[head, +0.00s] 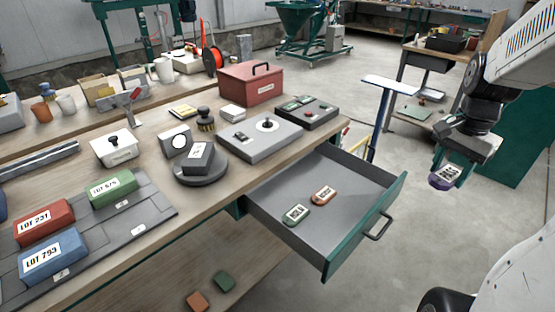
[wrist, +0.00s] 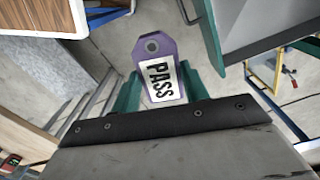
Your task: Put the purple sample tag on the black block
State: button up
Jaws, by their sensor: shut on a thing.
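My gripper (head: 449,170) is shut on the purple sample tag (head: 444,177), out to the right of the workbench and above the open floor. In the wrist view the purple tag (wrist: 152,50) stands between the green fingers, with its holed end outward and a white label reading PASS. The black block (head: 197,160) lies on a round grey disc (head: 203,178) on the bench, far to the left of my gripper. It has a small pale mark on it.
An open drawer (head: 343,222) juts from the bench between my gripper and the block, holding a green tag (head: 296,214) and an orange tag (head: 323,193). Grey control boxes (head: 260,136), a red toolbox (head: 251,84) and coloured LOT blocks (head: 113,187) stand on the bench.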

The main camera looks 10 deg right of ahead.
aim_at(199, 154)
jog(key=k, duration=0.15)
jog(key=u, duration=2.2)
jog(key=i, duration=1.3)
jog(key=z, duration=1.75)
